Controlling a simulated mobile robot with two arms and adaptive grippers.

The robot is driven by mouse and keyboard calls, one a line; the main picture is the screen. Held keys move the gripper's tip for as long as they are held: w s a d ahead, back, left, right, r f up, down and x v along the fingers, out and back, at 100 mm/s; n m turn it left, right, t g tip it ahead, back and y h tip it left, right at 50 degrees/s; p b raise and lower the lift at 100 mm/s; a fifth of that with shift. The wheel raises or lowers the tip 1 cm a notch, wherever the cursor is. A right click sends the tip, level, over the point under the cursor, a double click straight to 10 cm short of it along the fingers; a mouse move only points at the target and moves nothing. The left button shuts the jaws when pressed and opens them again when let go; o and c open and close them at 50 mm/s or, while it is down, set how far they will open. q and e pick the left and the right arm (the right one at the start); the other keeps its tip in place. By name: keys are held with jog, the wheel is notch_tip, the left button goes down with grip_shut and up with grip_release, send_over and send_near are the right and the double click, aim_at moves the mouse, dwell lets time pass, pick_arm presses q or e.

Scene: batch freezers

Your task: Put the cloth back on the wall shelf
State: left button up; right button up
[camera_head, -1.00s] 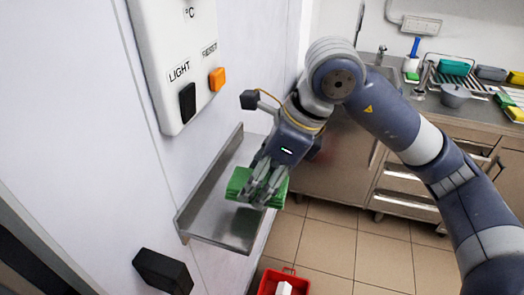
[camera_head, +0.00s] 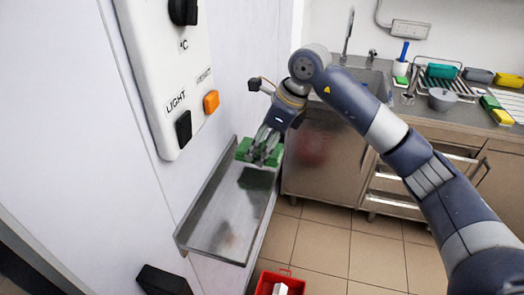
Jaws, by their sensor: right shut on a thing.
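The cloth is a green folded piece (camera_head: 243,149), shut between the fingers of my right gripper (camera_head: 264,154). The fingers cover its middle, and its green ends show on both sides. The wall shelf (camera_head: 222,224) is a narrow metal tray with a raised rim, fixed to the white wall. The gripper and cloth are over the shelf's far end. A dark patch, a shadow or reflection of the cloth, lies on the shelf below it, and the cloth looks a little above the surface. My left gripper is not in view.
The shelf is otherwise bare. A white control panel (camera_head: 162,60) with knobs juts from the wall above it, and a black block (camera_head: 163,281) is at its near end. A red crate (camera_head: 279,284) stands on the floor. A sink counter (camera_head: 380,108) stands behind.

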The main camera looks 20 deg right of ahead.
jog(key=shift+w+f, duration=0.1)
jog(key=shift+f, duration=0.1)
notch_tip(320, 180, down, 3)
jog(key=shift+r+p, duration=0.15)
jog(key=shift+p, duration=0.65)
jog(key=shift+f, duration=0.45)
jog(key=o, duration=1)
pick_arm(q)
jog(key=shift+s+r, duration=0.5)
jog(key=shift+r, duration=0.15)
pick_arm(e)
jog(key=shift+r, duration=0.15)
jog(key=shift+r, duration=0.2)
pick_arm(q)
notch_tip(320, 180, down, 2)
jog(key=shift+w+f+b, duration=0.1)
jog(key=shift+b, duration=1.15)
pick_arm(e)
jog(key=v, duration=1.1)
jog(key=shift+d+r, duration=0.2)
jog(key=shift+r, duration=0.15)
